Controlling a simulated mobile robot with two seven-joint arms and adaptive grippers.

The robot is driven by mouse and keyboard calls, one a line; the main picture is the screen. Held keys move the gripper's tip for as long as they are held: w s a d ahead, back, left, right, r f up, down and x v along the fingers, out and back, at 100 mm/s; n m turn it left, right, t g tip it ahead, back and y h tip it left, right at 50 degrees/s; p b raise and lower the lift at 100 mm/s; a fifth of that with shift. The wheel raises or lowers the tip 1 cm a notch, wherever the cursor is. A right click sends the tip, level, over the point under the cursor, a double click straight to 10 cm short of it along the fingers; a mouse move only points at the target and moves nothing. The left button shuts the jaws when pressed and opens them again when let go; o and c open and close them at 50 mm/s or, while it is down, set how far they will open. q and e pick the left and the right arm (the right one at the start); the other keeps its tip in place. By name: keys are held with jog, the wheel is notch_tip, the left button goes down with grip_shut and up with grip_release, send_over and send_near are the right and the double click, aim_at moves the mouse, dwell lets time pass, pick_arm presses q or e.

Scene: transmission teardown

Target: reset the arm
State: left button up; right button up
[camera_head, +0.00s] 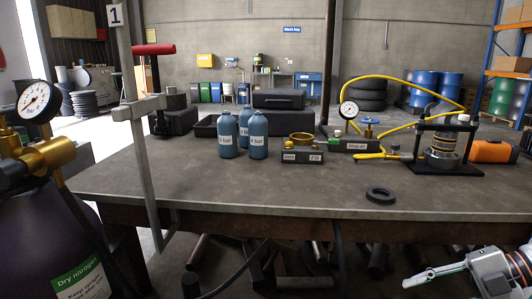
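My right gripper (432,275) is at the bottom right corner, in front of and below the table's front edge, pointing left. Nothing shows held in it. Its fingers are seen edge-on and partly cut off by the frame, so I cannot tell how far apart they are. My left gripper is not in view.
The grey table (300,188) has a clear front half except for a black ring (380,195). Blue bottles (258,136), a gauge with yellow hose (348,110) and a black press frame (444,150) stand behind. A dark gas cylinder (40,235) stands at left.

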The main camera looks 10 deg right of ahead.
jog(key=s+a+f+m+t+h, duration=0.35)
jog(key=s+a+f+m, duration=0.3)
jog(key=f+m, duration=0.35)
jog(key=s+a+f+m+t+h, duration=0.35)
jog(key=s+a+f+m, duration=0.35)
jog(key=f, duration=0.5)
jog(key=s+a+f+m+g, duration=0.1)
jog(key=s+a+f+m, duration=0.2)
jog(key=s+a, duration=0.25)
pick_arm(q)
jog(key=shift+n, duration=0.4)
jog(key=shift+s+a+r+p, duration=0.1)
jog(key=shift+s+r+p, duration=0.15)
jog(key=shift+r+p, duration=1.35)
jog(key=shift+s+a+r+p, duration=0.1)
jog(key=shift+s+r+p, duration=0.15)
jog(key=shift+p, duration=2.65)
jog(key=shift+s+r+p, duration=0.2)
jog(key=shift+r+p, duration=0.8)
jog(key=shift+p, duration=1.25)
pick_arm(e)
notch_tip(320, 180, up, 6)
jog(key=shift+s+d, duration=0.25)
jog(key=shift+s, duration=0.1)
jog(key=shift+r+m, duration=0.1)
jog(key=shift+m, duration=0.2)
